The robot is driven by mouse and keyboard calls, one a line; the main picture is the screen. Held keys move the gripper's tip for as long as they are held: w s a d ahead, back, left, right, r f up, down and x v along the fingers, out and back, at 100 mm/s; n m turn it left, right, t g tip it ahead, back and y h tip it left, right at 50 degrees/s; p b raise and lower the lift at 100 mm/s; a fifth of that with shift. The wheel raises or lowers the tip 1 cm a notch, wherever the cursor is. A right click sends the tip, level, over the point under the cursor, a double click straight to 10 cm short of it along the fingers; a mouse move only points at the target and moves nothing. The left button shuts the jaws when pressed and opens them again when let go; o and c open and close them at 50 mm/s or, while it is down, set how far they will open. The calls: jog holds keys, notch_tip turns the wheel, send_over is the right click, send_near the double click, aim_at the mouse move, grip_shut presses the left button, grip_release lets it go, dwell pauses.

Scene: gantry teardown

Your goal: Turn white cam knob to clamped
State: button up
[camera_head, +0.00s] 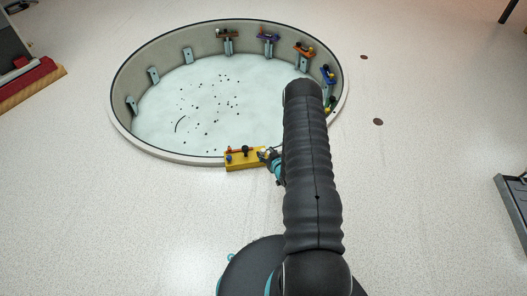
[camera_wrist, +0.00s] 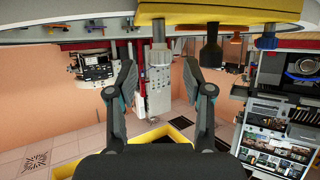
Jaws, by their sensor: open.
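The white cam knob (camera_wrist: 159,55) hangs from the yellow block (camera_wrist: 210,12) in the wrist view, which shows the scene upside down. My gripper (camera_wrist: 159,70) is open, with one finger on each side of the knob. The knob lies between the fingertips, and a gap shows on both sides. In the head view the yellow block (camera_head: 245,162) sits on the near rim of the round pit. My gripper (camera_head: 268,157) is at its right end, where it and my arm partly hide the white knob.

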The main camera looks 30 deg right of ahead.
jog(key=v, duration=0.8)
jog(key=shift+s+r, duration=0.15)
jog(key=shift+s, duration=0.1)
